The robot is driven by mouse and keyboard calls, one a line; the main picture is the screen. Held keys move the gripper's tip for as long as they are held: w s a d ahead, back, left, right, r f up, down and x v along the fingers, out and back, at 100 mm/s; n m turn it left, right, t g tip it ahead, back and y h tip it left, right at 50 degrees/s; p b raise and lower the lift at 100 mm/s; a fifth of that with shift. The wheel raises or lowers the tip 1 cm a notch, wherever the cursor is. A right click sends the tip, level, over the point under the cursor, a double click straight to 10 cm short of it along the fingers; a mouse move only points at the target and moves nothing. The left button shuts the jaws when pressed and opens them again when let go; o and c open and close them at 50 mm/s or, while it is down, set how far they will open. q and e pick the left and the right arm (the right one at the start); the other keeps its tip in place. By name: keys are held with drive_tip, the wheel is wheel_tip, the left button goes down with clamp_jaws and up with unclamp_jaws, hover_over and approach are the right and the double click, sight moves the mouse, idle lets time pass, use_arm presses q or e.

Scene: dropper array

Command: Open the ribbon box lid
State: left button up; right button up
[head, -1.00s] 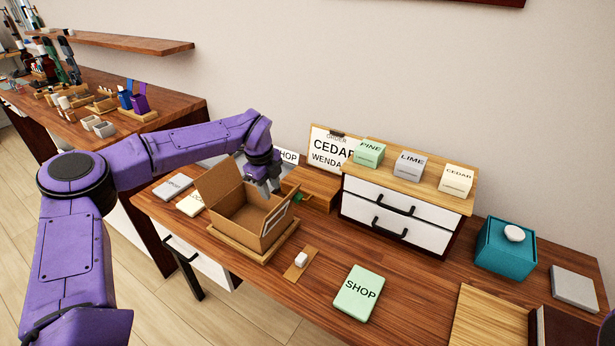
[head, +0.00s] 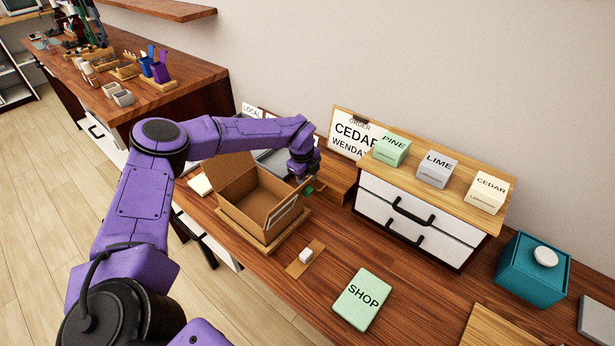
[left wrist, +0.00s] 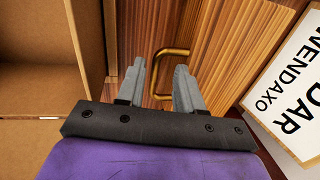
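The ribbon box looks to be the wooden box (head: 338,182) behind the cardboard carton in the head view. Its striped wooden surface (left wrist: 225,40) fills the middle of the left wrist view, with a brass loop handle (left wrist: 187,51) on it. My left gripper (head: 305,178) is just left of this box, beside the carton's far right side. In the left wrist view its two fingers (left wrist: 160,70) are apart, with the handle just beyond and between the tips. I cannot tell whether they touch it. No lifted lid shows. My right gripper is not in view.
An open cardboard carton (head: 262,220) stands close beside the left gripper.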

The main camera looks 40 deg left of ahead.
use_arm(q)
drive_tip(key=shift+f, duration=0.15)
drive_tip(key=shift+s, duration=0.25)
clamp_jaws()
drive_tip(key=shift+a, duration=0.1)
idle(1.0)
